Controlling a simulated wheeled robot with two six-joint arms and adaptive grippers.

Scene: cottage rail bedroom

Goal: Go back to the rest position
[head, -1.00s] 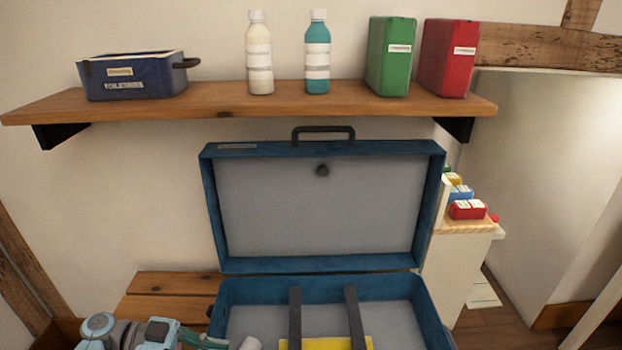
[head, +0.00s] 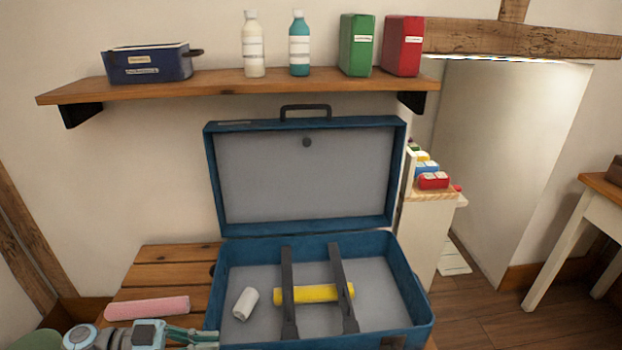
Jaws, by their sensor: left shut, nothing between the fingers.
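My left gripper (head: 205,338) is at the bottom left of the head view, its fingers together and empty. It is beside the left wall of the open blue suitcase (head: 212,290), low over the wooden bench. The suitcase lid stands upright with a grey lining. Inside the case lie a yellow roll (head: 315,293), under two dark straps (head: 287,270), and a small white roll (head: 245,303). A pink roll (head: 147,308) lies on the bench left of the case, just behind my left arm. My right gripper is not in view.
A wall shelf (head: 215,85) holds a blue bin (head: 148,65), two bottles, a green box (head: 356,45) and a red box (head: 402,47). The slatted bench (head: 172,262) is bare at its back left. A white cabinet (head: 425,240) stands right of the case; open floor lies beyond.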

